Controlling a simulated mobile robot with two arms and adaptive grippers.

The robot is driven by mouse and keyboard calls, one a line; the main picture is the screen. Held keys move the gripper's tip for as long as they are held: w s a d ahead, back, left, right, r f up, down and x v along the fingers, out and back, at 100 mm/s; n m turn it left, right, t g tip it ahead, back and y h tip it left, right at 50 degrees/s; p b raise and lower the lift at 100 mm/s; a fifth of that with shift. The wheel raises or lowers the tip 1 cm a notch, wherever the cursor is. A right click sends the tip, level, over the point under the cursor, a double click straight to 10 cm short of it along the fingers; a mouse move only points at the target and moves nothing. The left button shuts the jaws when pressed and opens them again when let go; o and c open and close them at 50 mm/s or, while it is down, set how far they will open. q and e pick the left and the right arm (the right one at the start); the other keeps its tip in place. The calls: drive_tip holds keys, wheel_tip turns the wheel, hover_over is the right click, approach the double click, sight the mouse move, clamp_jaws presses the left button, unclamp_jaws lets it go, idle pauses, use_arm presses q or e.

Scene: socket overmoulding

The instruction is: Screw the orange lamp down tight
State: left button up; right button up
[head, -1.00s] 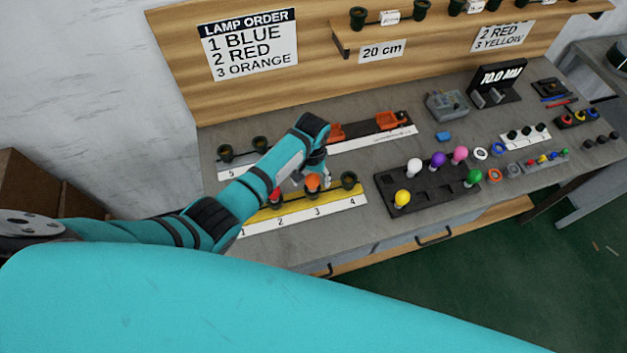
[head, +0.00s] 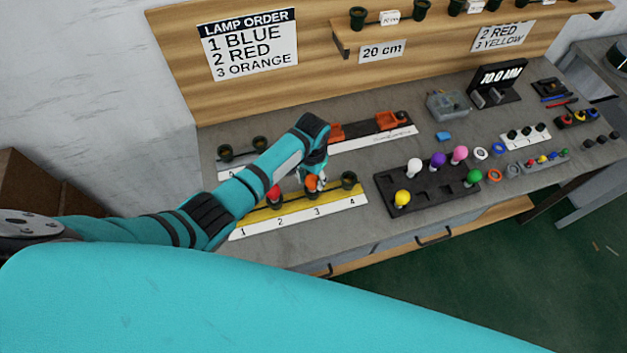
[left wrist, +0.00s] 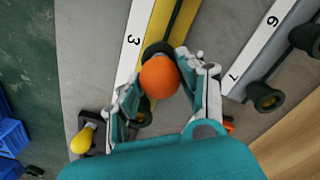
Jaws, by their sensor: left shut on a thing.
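The orange lamp (head: 310,183) stands upright in the socket at number 3 of the yellow strip (head: 333,198). In the left wrist view the orange lamp (left wrist: 160,78) sits between the two fingers, with the dark socket rim (left wrist: 157,48) just behind it. My left gripper (head: 317,182) is shut on it; the fingers also show in the left wrist view (left wrist: 160,72). The lamp's base and thread are hidden. A red lamp (head: 274,194) stands at number 2. The socket at number 4 (head: 348,180) is empty. Number 1's socket is hidden behind my left arm. My right gripper is not in view.
A black tray (head: 385,183) with white, purple, pink, yellow and green lamps lies to the right. Another strip with empty dark sockets (head: 259,145) lies behind my arm. A sign (head: 248,45) lists blue, red, orange. Grey bench is clear in front of the tray's left side.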

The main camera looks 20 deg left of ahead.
use_arm(q)
drive_tip(key=shift+m, duration=0.6)
drive_tip(key=o, duration=0.6)
drive_tip(key=shift+m, duration=0.4)
drive_tip(key=o, duration=0.5)
wheel_tip(320, 180, up, 12)
